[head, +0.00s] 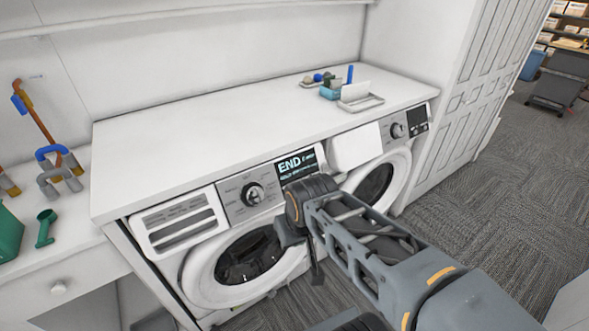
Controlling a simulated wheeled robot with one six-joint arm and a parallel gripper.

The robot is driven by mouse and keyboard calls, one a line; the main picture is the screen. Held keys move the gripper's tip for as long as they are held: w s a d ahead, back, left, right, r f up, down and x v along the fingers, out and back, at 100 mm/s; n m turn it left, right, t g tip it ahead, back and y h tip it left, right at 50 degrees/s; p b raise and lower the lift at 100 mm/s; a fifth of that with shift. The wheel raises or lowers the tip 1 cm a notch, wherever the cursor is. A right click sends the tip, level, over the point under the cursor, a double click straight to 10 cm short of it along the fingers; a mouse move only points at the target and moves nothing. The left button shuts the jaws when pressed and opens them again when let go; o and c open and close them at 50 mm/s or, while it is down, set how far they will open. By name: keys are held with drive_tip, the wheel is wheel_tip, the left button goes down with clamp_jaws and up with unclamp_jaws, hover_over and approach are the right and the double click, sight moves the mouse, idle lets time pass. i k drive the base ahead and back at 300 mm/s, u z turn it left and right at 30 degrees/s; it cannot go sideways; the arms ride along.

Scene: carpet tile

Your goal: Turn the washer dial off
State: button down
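The left washer (222,272) is white with a round glass door. Its silver and dark dial (252,194) sits on the grey control panel, left of a lit display (297,164) that reads END. My gripper (299,250) hangs in front of the left washer's door, below and to the right of the dial and apart from it. Its dark fingers point downward and are partly hidden by my wrist, so their opening is unclear. A second machine (401,171) stands to the right with its own dial (397,131) and a dark display.
A white countertop (220,130) covers both machines. A tray (361,102) and small items stand at its back right. Coloured pipe-like tools (56,165) and a green container (8,235) are at the left. Grey carpet (480,200) is open at the right.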

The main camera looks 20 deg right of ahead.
sight(254, 194)
drive_tip(key=k, duration=0.5)
drive_tip(key=u, duration=1.7)
drive_tip(key=i, duration=1.15)
drive_tip(key=z, duration=2.2)
